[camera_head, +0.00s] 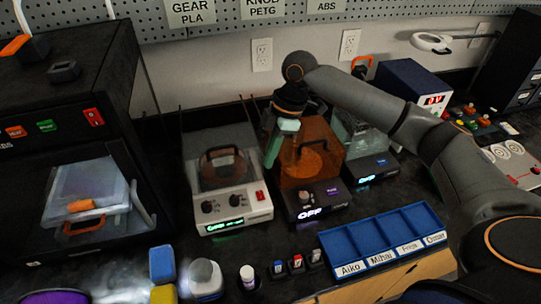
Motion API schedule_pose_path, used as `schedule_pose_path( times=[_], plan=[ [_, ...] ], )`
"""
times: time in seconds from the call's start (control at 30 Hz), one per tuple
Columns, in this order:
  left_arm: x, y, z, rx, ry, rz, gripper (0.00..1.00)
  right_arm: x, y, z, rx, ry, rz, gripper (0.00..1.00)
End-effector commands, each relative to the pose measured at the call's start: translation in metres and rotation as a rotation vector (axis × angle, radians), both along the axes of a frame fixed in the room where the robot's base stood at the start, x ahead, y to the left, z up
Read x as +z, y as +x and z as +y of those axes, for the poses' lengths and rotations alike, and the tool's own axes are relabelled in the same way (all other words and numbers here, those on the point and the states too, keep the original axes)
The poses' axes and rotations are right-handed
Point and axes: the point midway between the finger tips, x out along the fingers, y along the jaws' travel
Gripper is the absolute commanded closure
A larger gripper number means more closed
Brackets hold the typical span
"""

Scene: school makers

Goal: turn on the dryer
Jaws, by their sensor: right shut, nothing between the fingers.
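Three box-shaped dryers with clear lids stand on the black bench. The middle dryer (316,196) has an orange-tinted lid over an orange spool, and its front display reads OFF. The left dryer (232,208) has a grey case, two dark knobs, a red switch and a lit green display. The right dryer (372,168) has a dark base and a lit teal display. My right gripper (273,158) is shut and empty, pointing down at the left side of the middle dryer's lid. I cannot tell whether it touches the lid. My left gripper is not in view.
A large black printer (85,120) stands at the left. A blue tray (375,238) with name labels lies in front of the dryers. A blue box with a red display (415,85) stands behind my right arm.

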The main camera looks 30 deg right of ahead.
Motion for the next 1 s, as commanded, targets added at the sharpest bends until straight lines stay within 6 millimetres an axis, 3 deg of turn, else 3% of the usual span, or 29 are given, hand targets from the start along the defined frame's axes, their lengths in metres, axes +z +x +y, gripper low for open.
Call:
schedule_pose_path(
  times=[0.3,0.5,1.0],
  plan=[
    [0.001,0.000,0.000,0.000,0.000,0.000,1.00,-0.066,0.001,0.021,0.002,0.001,0.003,1.00],
    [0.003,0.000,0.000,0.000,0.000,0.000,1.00,-0.094,-0.002,0.020,0.000,0.000,0.001,1.00],
    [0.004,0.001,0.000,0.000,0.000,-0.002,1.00,-0.104,-0.003,0.021,0.001,0.000,-0.001,1.00]
  ],
)
